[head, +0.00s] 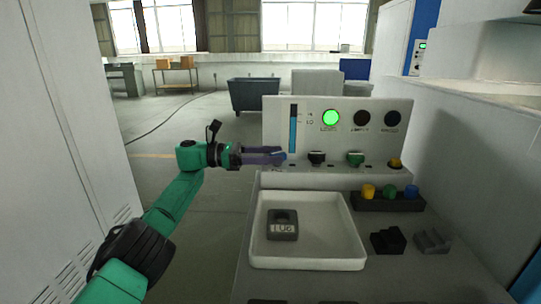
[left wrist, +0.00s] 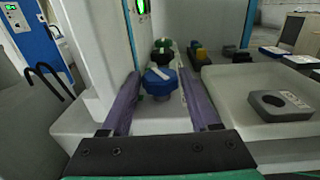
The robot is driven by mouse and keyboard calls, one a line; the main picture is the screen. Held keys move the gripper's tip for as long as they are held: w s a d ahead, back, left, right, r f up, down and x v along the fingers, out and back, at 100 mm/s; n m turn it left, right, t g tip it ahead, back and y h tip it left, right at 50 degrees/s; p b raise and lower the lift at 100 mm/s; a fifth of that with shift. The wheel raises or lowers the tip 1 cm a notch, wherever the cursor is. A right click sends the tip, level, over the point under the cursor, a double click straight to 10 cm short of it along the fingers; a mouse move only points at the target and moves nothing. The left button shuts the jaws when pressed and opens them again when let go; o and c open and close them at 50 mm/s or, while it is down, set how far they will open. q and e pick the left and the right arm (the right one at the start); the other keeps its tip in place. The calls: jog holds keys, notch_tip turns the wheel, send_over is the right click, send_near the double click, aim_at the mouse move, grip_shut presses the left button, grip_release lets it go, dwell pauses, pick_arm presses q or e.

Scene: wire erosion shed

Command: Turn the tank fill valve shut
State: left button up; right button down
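The blue valve knob (head: 280,156), with a white bar across its face, sits at the left end of a row of valve knobs on the upright white panel (head: 340,103). I cannot read which label belongs to the tank fill valve. My left gripper (head: 272,154) is at the blue knob, its purple fingers pointing at it. In the left wrist view the blue knob (left wrist: 158,80) lies between the two open fingers (left wrist: 158,88), with a visible gap on the left finger's side. Contact cannot be told. My right gripper is out of view.
Black (head: 317,157), green (head: 355,158) and yellow (head: 395,163) knobs continue the row. Above are a blue level gauge (head: 293,128) and a lit green lamp (head: 331,117). A white tray (head: 353,230) with a grey block (head: 283,226) lies below. A white cabinet (head: 55,150) stands left.

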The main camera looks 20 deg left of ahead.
pick_arm(q)
jog(key=shift+o, duration=0.9)
jog(key=shift+s+r, duration=0.1)
jog(key=shift+s, duration=0.05)
jog(key=shift+t, duration=0.3)
